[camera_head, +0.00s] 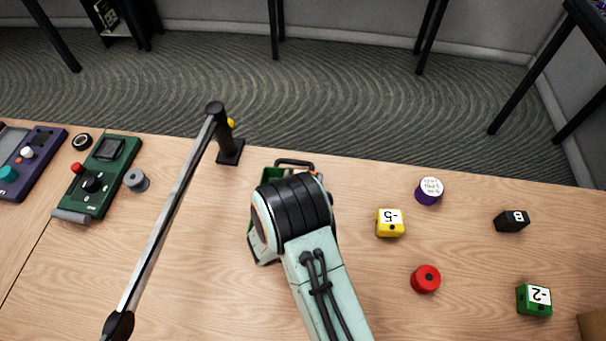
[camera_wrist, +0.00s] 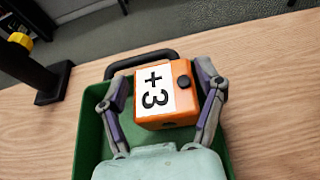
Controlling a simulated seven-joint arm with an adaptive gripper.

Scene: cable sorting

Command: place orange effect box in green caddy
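The orange effect box (camera_wrist: 183,69), marked "+3" on a white label with a dark knob, is between the two fingers of my gripper (camera_wrist: 162,72) in the wrist view. A narrow gap seems to show beside the left finger, and the right finger is very close to the box, so I cannot tell if the grip is firm. The green caddy (camera_wrist: 89,130) lies below and around the box, its dark handle behind. I cannot tell if the box rests on its floor.
A yellow "-5" box (camera_head: 390,230), purple round piece (camera_head: 428,196), red round piece (camera_head: 425,279), black box (camera_head: 511,222) and green "-2" box (camera_head: 534,308) lie to the right. A black post (camera_head: 228,140) stands left of the caddy. Green device (camera_head: 98,185) lies further left.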

